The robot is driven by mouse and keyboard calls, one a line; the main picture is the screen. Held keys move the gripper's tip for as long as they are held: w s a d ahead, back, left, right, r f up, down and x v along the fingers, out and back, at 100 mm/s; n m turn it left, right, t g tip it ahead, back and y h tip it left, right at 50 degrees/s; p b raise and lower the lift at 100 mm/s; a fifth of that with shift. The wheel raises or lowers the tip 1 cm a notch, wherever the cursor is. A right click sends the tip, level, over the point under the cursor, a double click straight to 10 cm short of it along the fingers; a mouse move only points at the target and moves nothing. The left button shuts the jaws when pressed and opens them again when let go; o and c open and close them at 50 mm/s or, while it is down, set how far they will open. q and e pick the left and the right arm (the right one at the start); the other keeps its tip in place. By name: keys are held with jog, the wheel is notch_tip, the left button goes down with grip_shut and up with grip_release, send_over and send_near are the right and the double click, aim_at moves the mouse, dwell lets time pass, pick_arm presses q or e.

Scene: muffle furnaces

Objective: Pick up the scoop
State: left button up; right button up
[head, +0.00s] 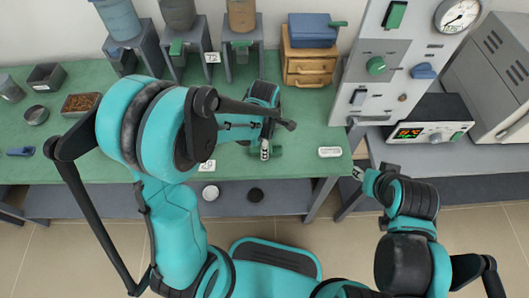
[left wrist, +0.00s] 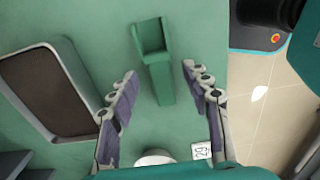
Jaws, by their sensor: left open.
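The green scoop (left wrist: 157,65) lies on the green bench top, with its open box-shaped end and a solid bar-like part visible in the left wrist view. In the head view only a small green part of it (head: 277,152) shows beside my left gripper (head: 265,150). My left gripper (left wrist: 160,78) is open, with one finger on each side of the scoop and gaps visible between them; the height above it is hard to tell. My right gripper (head: 363,175) is off the bench at the right, small in view, and its jaws are unclear.
The bench's front edge is close to the scoop. A dark-centred tray (left wrist: 50,90), a white round item (left wrist: 157,158) and a number card (left wrist: 201,151) lie near it. Wooden drawers (head: 308,66) and stands are behind; a white control panel (head: 370,70) is at right.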

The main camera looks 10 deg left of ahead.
pick_arm(q)
jog(key=shift+f, duration=0.45)
jog(key=shift+r, duration=0.1)
jog(key=c, duration=1.1)
jog(key=shift+o, duration=0.2)
jog(key=shift+r, duration=0.15)
notch_tip(320, 180, up, 5)
jog(key=p, duration=0.2)
jog(key=shift+f+p, duration=0.2)
jog(key=shift+p, duration=0.2)
jog(key=s+d+r+p, duration=0.3)
jog(key=d+r, duration=0.3)
jog(key=d, duration=0.5)
jog(key=shift+d, duration=0.15)
